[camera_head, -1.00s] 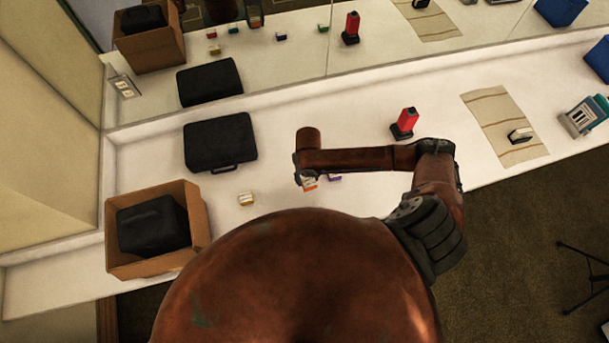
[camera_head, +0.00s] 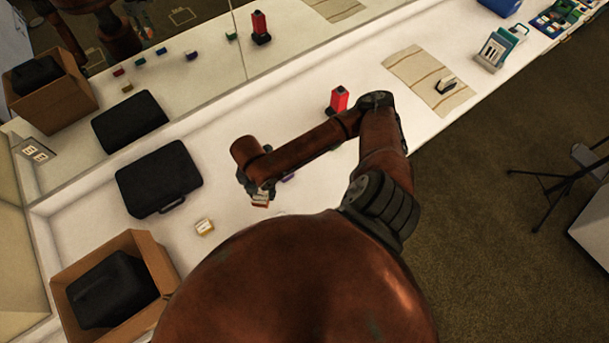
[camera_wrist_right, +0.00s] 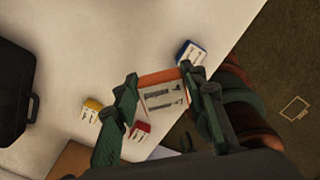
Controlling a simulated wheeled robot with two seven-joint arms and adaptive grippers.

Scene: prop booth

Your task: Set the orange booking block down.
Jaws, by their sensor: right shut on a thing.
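The orange booking block (camera_wrist_right: 163,92) is between the fingers of my right gripper (camera_wrist_right: 165,108) in the right wrist view. It has an orange edge and a white face with dark print. In the head view the block (camera_head: 260,200) shows partly below my right gripper (camera_head: 254,190), over the white counter (camera_head: 235,120). The gripper is shut on it. I cannot tell whether the block touches the counter. My left gripper is not in view.
A yellow block (camera_wrist_right: 93,105), a red block (camera_wrist_right: 139,130) and a blue block (camera_wrist_right: 190,52) lie near the gripper. A black case (camera_head: 158,178) and a cardboard box (camera_head: 150,262) stand left. A red-and-black device (camera_head: 338,100) and a striped cloth (camera_head: 425,80) are farther right.

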